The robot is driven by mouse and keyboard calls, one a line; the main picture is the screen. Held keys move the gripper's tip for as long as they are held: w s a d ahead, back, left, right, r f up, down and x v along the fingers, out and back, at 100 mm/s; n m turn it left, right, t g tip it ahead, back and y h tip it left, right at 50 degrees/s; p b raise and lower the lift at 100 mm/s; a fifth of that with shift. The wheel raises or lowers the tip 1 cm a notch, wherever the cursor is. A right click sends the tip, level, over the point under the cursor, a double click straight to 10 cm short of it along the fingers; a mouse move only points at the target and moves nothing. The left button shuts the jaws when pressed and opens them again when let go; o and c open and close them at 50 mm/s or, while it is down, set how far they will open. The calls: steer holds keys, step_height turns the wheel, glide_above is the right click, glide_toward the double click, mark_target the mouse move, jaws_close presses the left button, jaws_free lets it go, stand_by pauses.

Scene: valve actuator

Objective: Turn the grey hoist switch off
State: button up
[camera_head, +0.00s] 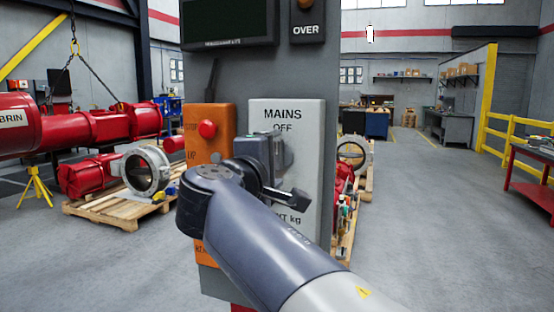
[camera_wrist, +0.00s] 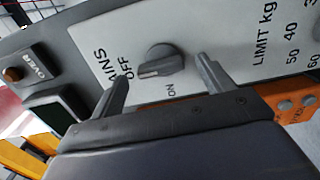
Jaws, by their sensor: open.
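The grey hoist switch (camera_wrist: 158,62) is a round knob with a raised grip bar, on the pale grey MAINS panel (camera_wrist: 215,45). In the wrist view OFF is printed to its left and ON below it. The bar's near end points roughly toward the OFF side; I cannot tell the exact setting. My gripper (camera_wrist: 162,72) is open, with one finger on each side of the knob in the picture. I see no clear contact. In the head view my gripper is in front of the MAINS panel (camera_head: 310,125) and largely hides the switch.
An orange panel with a red button (camera_head: 207,129) is left of the MAINS panel. A dark screen (camera_head: 229,22) and an OVER lamp box (camera_head: 306,28) are above. Red machinery (camera_head: 80,122) and a pallet (camera_head: 125,203) stand behind left. The floor at right is open.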

mark_target(280, 155)
steer(key=v, duration=0.8)
steer(key=shift+s, duration=0.2)
steer(key=x, duration=1.1)
